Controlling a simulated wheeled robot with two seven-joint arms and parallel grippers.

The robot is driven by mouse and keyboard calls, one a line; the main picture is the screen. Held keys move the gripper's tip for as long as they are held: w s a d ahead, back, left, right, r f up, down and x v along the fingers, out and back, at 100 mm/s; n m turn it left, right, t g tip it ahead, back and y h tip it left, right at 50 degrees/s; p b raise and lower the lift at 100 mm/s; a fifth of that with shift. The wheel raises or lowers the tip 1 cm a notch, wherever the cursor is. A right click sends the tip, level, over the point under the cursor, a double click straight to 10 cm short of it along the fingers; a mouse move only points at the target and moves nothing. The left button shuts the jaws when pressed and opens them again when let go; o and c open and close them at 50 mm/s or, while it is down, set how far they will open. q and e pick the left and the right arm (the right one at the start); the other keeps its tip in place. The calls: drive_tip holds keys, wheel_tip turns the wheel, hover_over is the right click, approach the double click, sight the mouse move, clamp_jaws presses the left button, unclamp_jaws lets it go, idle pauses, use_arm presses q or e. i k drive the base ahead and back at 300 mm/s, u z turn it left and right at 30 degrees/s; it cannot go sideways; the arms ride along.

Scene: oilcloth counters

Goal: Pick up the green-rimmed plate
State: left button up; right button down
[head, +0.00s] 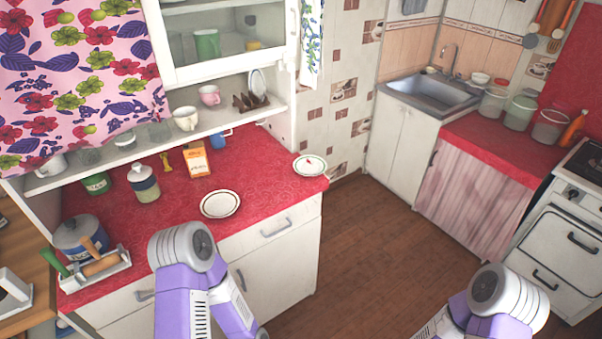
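Two pale plates lie on the red oilcloth of the left counter (265,187). One plate (220,204) is near the counter's front edge, looks empty and has a thin dark rim line. The other plate (310,172) is at the right end, has a thin greenish-dark line near its rim and a small red mark or item in its middle. At this size I cannot tell for certain which rim is green. Parts of both my arms show at the bottom of the head view, but neither gripper can be made out.
A carton (196,160), a jar (144,184), a blue mug (221,139) and a pot (80,236) stand on the left counter. A shelf with cups hangs low over its back. Brown floor (380,250) is open between this counter and the sink unit.

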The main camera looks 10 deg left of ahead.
sight(300, 164)
drive_tip(key=u, duration=0.15)
drive_tip(key=i, duration=1.05)
drive_tip(key=z, duration=0.7)
drive_tip(key=i, duration=0.4)
drive_tip(key=z, duration=0.25)
